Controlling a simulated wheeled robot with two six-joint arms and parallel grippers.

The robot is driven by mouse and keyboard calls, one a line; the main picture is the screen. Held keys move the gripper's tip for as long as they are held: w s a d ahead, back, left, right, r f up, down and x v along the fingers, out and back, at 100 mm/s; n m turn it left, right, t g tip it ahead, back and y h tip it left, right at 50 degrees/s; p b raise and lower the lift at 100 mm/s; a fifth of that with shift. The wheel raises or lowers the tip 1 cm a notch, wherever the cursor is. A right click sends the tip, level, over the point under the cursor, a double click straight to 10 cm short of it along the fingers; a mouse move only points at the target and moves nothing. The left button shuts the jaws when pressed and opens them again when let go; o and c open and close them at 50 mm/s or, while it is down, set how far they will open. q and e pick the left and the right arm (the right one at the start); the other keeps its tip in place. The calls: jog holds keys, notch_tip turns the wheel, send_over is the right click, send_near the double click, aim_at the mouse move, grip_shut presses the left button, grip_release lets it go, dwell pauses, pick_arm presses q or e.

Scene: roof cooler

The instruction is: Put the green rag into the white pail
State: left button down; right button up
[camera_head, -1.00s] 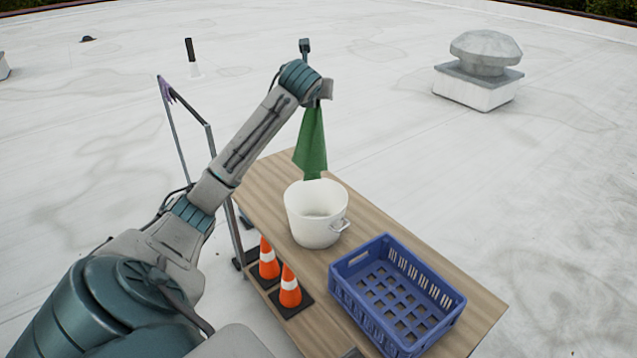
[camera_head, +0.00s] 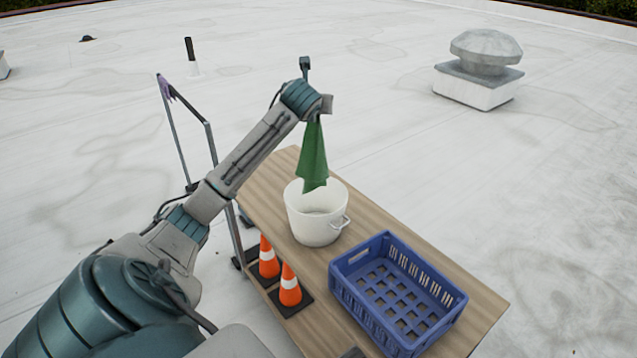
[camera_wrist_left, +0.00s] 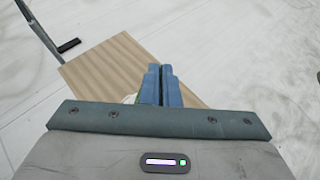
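The green rag (camera_head: 313,158) hangs down from my left gripper (camera_head: 316,116) in the head view. Its lower tip overlaps the opening of the white pail (camera_head: 314,220), which stands upright on the wooden bench. From this view I cannot tell whether the tip is inside the rim. In the left wrist view the blue fingers of my left gripper (camera_wrist_left: 162,84) are close together. The rag is mostly hidden there, and only a sliver of the pail (camera_wrist_left: 130,99) shows beside the fingers. My right gripper is not in view.
A blue crate (camera_head: 349,268) stands on the bench (camera_head: 473,297) to the right of the pail. Two orange cones (camera_head: 290,287) stand at the bench's left side. A cart-like metal frame (camera_head: 209,150) stands behind my left arm. A roof vent (camera_head: 485,55) is far off.

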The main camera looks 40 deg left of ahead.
pick_arm(q)
notch_tip(320, 180, down, 30)
jog(key=b, duration=0.8)
jog(key=shift+r+b, duration=0.2)
jog(key=shift+b, duration=0.15)
dwell(3.6)
jog(key=shift+w+f, duration=0.1)
dwell(0.3)
jog(key=b+x, duration=0.2)
jog(key=x, duration=0.4)
jog(key=shift+a+f+b, duration=0.2)
jog(key=shift+f+b, duration=0.1)
jog(key=shift+f, duration=0.25)
dwell(0.6)
